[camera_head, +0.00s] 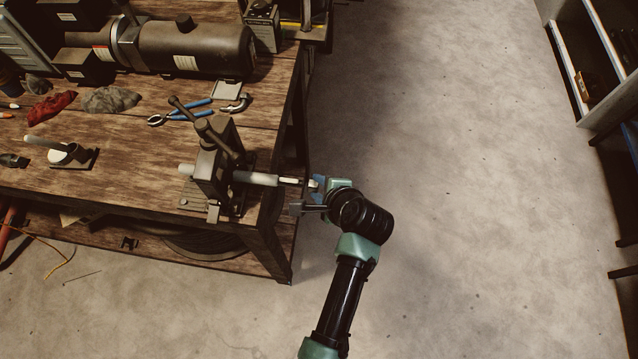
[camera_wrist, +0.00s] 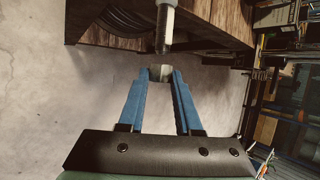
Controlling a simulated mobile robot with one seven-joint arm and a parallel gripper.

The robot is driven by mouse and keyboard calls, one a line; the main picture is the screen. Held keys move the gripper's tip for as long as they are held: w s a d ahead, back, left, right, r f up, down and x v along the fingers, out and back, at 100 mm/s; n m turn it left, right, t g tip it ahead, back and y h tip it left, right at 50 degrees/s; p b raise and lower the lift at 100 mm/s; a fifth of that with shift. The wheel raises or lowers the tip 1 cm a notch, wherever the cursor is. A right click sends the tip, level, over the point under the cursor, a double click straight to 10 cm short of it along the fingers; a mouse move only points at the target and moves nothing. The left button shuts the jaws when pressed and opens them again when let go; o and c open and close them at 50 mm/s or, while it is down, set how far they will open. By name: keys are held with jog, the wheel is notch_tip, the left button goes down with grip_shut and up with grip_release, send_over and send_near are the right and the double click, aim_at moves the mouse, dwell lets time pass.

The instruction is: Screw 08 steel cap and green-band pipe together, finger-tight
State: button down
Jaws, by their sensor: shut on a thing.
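The pipe (camera_head: 255,178) is pale grey and lies level through a dark vise (camera_head: 212,165) at the right edge of the workbench. Its narrower end sticks out past the edge towards my gripper (camera_head: 314,187). I cannot make out a green band. In the wrist view the pipe (camera_wrist: 170,22) comes down from the top, its narrow end facing my fingers. My gripper (camera_wrist: 160,76) is shut on a short steel cap (camera_wrist: 160,73) between its blue fingertips. The cap is roughly in line with the pipe end, with a small gap showing between them. The cap's number cannot be read.
The wooden workbench (camera_head: 130,205) carries blue-handled pliers (camera_head: 180,113), a red rag (camera_head: 52,107), a grey rag (camera_head: 110,99) and a large dark cylinder machine (camera_head: 195,50). Shelving (camera_head: 590,75) stands at the far right. The concrete floor (camera_head: 450,150) between is clear.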

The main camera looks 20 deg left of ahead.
jog(key=shift+s+a+p, duration=0.25)
jog(key=shift+a+p, duration=0.15)
jog(key=shift+a, duration=0.4)
dwell(0.4)
jog(key=c, duration=0.5)
grip_release()
jog(key=shift+s+d+r, duration=0.25)
jog(key=shift+d+r, duration=0.15)
jog(key=shift+r, duration=0.1)
jog(key=b+v, duration=0.1)
jog(key=v, duration=1)
jog(key=shift+s+d+r, duration=0.15)
jog(key=shift+s, duration=0.05)
jog(key=shift+c, duration=0.4)
